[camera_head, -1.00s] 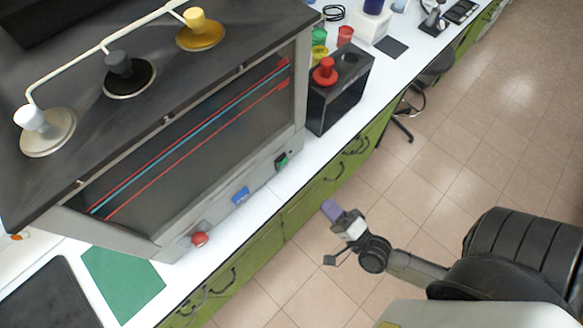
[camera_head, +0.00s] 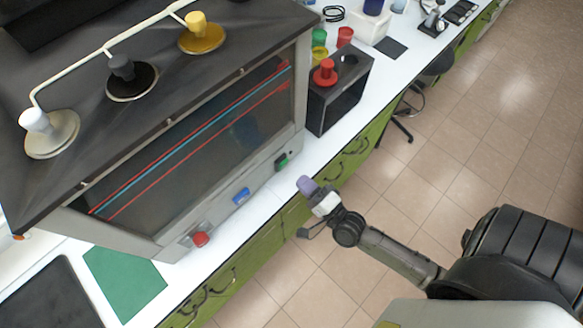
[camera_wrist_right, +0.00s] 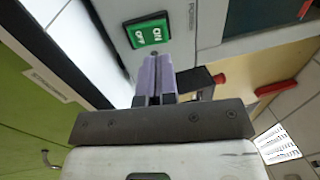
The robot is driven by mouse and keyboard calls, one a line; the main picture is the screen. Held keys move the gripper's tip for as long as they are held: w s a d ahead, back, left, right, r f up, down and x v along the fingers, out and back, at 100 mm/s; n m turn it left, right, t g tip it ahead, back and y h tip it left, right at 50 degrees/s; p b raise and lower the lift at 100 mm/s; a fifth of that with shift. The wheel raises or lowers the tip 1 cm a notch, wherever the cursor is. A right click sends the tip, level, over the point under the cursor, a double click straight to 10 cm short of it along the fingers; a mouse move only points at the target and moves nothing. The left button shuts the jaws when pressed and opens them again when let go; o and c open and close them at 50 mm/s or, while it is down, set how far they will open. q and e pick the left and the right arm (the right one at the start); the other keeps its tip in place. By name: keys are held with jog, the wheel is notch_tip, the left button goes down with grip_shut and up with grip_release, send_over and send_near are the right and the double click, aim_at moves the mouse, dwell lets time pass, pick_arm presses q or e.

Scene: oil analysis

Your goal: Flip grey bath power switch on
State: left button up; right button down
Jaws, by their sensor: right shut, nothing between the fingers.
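The grey bath (camera_head: 258,150) stands on the bench at the left, with a dark window and a front panel. A green rocker switch (camera_head: 281,161) sits at the right of that panel, with a blue switch (camera_head: 241,195) and a red knob (camera_head: 200,239) further left. In the right wrist view the green switch (camera_wrist_right: 148,32) has white lettering and is close ahead of the fingertips. My right gripper (camera_head: 305,184), with purple fingers, is shut and empty in front of the panel. Its fingers (camera_wrist_right: 156,66) seem just short of the switch. My left gripper is out of view.
Yellow, black and white knobbed lids (camera_head: 202,35) top the bath. A black box with a red knob (camera_head: 340,95) stands to its right. A green mat (camera_head: 122,282) lies at the bench's left. The floor in front of the bench (camera_head: 420,180) is open.

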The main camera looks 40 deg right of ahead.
aim_at(285, 164)
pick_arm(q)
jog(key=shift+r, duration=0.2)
pick_arm(e)
jog(key=shift+w+r, duration=0.25)
jog(key=shift+w, duration=1)
jog(key=shift+w+r, duration=0.25)
jog(key=shift+w, duration=1)
